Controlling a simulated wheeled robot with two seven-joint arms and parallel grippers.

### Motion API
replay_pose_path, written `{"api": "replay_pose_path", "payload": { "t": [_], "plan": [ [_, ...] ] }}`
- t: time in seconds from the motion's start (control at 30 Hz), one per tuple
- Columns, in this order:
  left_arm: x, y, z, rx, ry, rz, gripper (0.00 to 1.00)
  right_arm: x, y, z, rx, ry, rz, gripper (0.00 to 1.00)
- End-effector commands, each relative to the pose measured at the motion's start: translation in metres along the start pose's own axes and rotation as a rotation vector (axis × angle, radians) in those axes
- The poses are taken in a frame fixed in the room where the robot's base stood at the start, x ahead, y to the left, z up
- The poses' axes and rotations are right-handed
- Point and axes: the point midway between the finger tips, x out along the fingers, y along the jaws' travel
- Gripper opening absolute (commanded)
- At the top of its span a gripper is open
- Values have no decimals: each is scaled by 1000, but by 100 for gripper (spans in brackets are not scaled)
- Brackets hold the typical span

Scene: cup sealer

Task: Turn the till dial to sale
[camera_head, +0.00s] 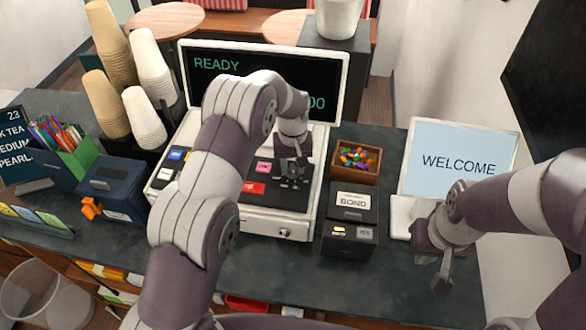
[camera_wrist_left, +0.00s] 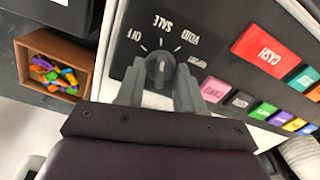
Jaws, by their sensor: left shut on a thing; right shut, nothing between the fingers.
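The till (camera_head: 275,228) stands mid-counter, its screen (camera_head: 215,64) showing "READY" and part of a number. Its dark dial (camera_wrist_left: 160,68) sits on the black key panel in the left wrist view, with OFF, SALE and VOID printed around it. My left gripper (camera_wrist_left: 158,92) is shut on the dial, one finger on each side. The dial's grip bar looks roughly upright in that view, near SALE; I cannot tell exactly which mark it points to. In the head view my left gripper (camera_head: 291,177) largely hides the dial. My right gripper (camera_head: 437,268) is shut and empty near the counter's right front.
A wooden box of colourful pieces (camera_head: 357,160) and a dark BOND box (camera_head: 349,208) stand right of the till. A WELCOME display (camera_head: 455,150) is behind my right arm. Stacked cups (camera_head: 145,115) and a dark blue box (camera_head: 112,185) stand to the left.

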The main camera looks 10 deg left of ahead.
Motion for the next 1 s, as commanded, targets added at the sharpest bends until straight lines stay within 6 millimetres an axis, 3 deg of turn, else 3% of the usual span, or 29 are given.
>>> {"api": "replay_pose_path", "payload": {
  "t": [0.4,0.87,0.9,0.97,1.0],
  "plan": [
    [-3,0,-3,-149,9,4,6,11,0,1,0,0,0,0],
    [-4,0,-3,-162,11,5,6,11,0,1,0,0,0,0],
    [-4,0,-3,-162,11,5,43,11,0,1,0,0,0,0],
    [-4,0,-3,-162,9,4,61,11,0,1,0,0,0,0],
    [-4,0,-2,-161,8,4,61,11,0,1,0,0,0,0]
  ]
}}
